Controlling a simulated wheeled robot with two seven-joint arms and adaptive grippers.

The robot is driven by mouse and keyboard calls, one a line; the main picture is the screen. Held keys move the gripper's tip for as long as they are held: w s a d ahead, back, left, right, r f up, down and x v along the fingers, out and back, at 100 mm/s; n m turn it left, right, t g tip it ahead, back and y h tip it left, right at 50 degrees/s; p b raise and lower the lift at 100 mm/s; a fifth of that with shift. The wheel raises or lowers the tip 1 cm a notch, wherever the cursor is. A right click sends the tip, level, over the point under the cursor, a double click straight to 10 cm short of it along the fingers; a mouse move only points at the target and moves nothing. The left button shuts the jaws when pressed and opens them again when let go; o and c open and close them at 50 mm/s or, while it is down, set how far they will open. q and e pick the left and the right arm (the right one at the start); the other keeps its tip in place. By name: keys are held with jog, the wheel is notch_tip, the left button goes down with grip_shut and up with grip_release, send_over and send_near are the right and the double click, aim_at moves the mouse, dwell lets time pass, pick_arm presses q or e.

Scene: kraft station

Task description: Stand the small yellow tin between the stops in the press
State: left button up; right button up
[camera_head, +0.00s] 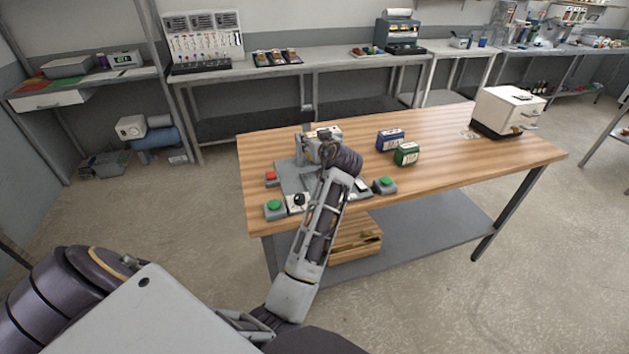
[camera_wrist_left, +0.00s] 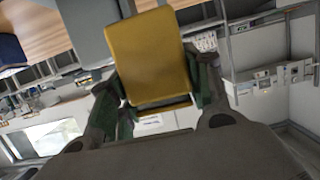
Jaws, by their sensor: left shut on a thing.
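The small yellow tin (camera_wrist_left: 148,55) fills the middle of the left wrist view, its broad flat face towards the camera. My left gripper (camera_wrist_left: 158,88) is shut on it, with a dark green finger on each side. The grey press (camera_head: 287,178) stands at the left end of the wooden table in the head view. My left arm reaches over it, and my wrist hides the fingers, the tin and most of the press bed there. A grey part lies beside the tin in the wrist view. I cannot tell whether the tin touches the press or its stops. My right gripper is not in view.
Green-button boxes (camera_head: 274,208) and (camera_head: 385,185) flank the press front; a red button (camera_head: 271,177) is at its left. A blue tin (camera_head: 390,139) and a green tin (camera_head: 406,154) stand right of it. A white machine (camera_head: 507,110) is at the table's far right.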

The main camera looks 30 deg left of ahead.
pick_arm(q)
jog(key=shift+f, duration=0.1)
notch_tip(320, 180, down, 6)
jog(key=shift+r, duration=0.1)
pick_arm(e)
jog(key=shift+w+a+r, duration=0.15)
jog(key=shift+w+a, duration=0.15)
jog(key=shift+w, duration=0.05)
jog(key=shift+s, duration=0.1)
